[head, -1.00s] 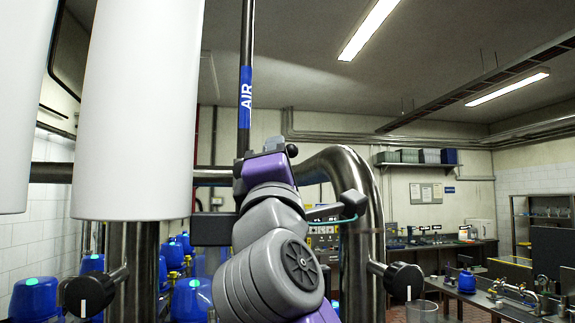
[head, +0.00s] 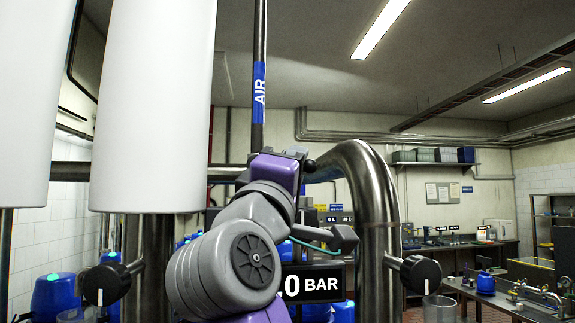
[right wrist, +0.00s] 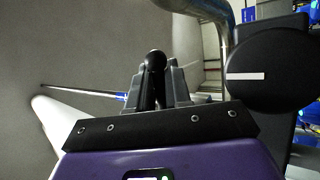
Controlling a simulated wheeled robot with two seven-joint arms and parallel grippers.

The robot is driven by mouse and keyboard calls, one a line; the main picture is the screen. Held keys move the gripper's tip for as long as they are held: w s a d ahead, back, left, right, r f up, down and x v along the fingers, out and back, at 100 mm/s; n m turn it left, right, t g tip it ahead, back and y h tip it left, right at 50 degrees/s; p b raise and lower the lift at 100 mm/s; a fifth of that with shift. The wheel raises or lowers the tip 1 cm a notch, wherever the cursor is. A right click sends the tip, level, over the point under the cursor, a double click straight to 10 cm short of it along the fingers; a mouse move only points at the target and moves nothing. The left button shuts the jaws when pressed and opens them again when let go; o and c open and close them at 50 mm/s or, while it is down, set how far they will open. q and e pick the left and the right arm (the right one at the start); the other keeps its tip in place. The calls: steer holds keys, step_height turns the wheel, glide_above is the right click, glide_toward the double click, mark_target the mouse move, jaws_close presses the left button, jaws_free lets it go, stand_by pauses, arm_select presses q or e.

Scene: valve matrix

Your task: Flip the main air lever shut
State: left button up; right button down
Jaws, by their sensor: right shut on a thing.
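The air pipe with a blue AIR label (head: 259,86) runs down at the middle of the head view, behind my right arm. The main air lever shows as a black round knob (head: 310,165) beside my right wrist; it also shows in the right wrist view (right wrist: 155,60). My right gripper (right wrist: 154,88) has its grey fingers on both sides of the lever's stem, just under the knob, and is shut on it. The rest of the lever and its pivot are hidden. My left gripper is not in view.
A thick bent steel pipe (head: 381,220) stands close to the right of my arm. A black dial with a white mark (head: 420,274) sits beside it, with another at left (head: 104,284). White cylinders (head: 157,105) hang at left. A BAR display (head: 318,284) is partly covered.

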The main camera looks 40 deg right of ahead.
steer(key=shift+d+f, duration=0.1)
steer(key=c, duration=1.1)
jaws_free()
steer(key=shift+c, duration=0.2)
steer(key=shift+s+a+f+b, duration=0.15)
steer(key=shift+a+f+b, duration=0.15)
steer(key=shift+a+b, duration=0.05)
steer(key=b+v, duration=0.3)
steer(key=v, duration=0.3)
steer(key=shift+s+a, duration=0.2)
steer(key=shift+a, duration=0.1)
